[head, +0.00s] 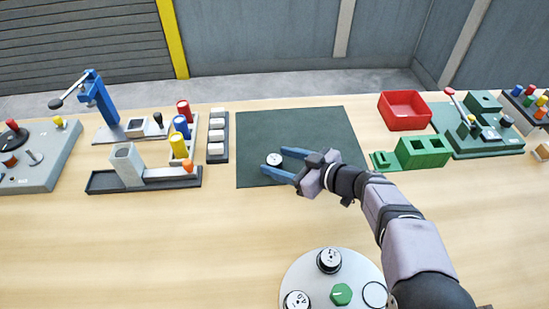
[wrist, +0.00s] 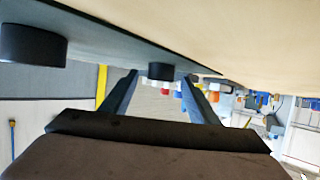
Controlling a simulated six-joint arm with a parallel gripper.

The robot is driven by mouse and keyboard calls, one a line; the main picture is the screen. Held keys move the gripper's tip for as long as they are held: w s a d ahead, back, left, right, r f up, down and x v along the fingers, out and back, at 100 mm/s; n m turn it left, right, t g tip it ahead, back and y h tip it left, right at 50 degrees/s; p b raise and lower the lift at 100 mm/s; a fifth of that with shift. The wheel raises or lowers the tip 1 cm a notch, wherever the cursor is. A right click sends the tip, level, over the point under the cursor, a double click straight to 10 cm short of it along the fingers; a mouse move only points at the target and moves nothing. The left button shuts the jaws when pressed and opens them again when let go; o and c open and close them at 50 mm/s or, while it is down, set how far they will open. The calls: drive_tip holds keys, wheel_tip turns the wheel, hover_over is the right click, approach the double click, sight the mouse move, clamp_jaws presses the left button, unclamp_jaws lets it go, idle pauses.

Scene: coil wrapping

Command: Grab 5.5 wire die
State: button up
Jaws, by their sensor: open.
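A small round die (head: 274,159) with a pale top and dark side stands on the dark green mat (head: 300,125). My gripper (head: 274,160) has two blue fingers, open and low over the mat, with one fingertip on each side of this die. In the wrist view the die (wrist: 160,71) shows dark between the fingertips (wrist: 158,78), with no clear contact. A second dark cylinder (wrist: 33,45) is nearer, at the left of the wrist view. The die's label is too small to read.
A round white holder (head: 300,268) at the front carries labelled dies (head: 330,261), a green knob (head: 341,294) and an empty-looking round place (head: 374,294). A red bin (head: 405,110) and green blocks (head: 422,151) stand right of the mat; white blocks (head: 216,136) stand left.

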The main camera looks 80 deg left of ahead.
sight(280, 163)
drive_tip(key=shift+s+a+f, duration=0.1)
drive_tip(key=shift+s+a, duration=0.05)
drive_tip(key=shift+c, duration=0.3)
drive_tip(key=c, duration=1.3)
wheel_tip(280, 163, up, 10)
drive_tip(key=shift+r+b, duration=0.1)
drive_tip(key=shift+b, duration=1.05)
